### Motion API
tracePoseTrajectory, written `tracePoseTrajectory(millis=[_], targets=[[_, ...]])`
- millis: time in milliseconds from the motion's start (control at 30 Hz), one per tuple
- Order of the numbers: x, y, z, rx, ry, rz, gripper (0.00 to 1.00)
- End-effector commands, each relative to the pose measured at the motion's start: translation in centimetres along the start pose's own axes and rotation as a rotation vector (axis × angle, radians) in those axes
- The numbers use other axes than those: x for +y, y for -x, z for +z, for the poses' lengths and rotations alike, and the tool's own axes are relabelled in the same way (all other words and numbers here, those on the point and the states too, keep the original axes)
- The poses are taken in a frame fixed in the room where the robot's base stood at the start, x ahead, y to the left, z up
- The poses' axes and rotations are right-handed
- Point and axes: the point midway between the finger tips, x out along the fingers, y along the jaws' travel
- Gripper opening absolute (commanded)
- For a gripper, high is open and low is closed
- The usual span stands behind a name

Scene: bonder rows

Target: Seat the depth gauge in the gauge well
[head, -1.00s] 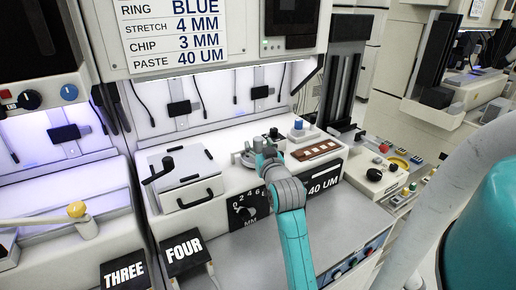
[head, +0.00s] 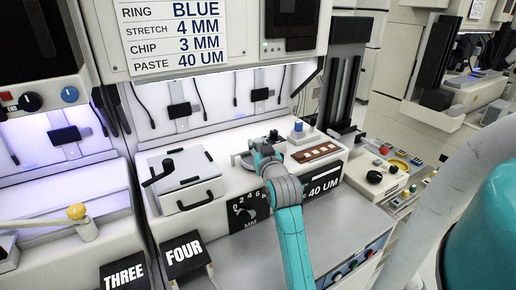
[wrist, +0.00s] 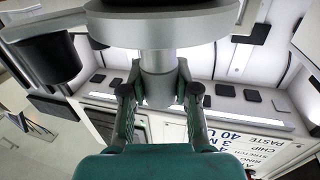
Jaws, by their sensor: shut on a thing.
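In the wrist view my gripper (wrist: 158,98) is shut on a grey metal cylinder with a wide round disc (wrist: 160,28). I take this to be the depth gauge (wrist: 157,62). In the head view my teal and grey arm reaches over station FOUR's white worktop (head: 222,148), and my wrist hides most of the gripper and the gauge. A round grey part (head: 245,158) shows just left of the wrist. I cannot tell which feature is the gauge well, or whether the gauge touches anything.
A lidded white box (head: 185,182) stands left of my arm. A brown slotted strip (head: 315,152) and a blue-topped block (head: 298,130) lie to the right. A dial marked MM (head: 248,210) and a 40 UM label (head: 322,186) are on the front face.

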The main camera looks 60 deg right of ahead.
Motion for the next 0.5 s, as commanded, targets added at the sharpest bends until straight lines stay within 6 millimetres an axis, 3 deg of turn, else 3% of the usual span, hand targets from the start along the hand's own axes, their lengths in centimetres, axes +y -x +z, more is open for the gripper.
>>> tracePoseTrajectory(millis=[500], targets=[[0.0, 0.0, -8.2, 0.005, 0.0, 0.0, 0.0]])
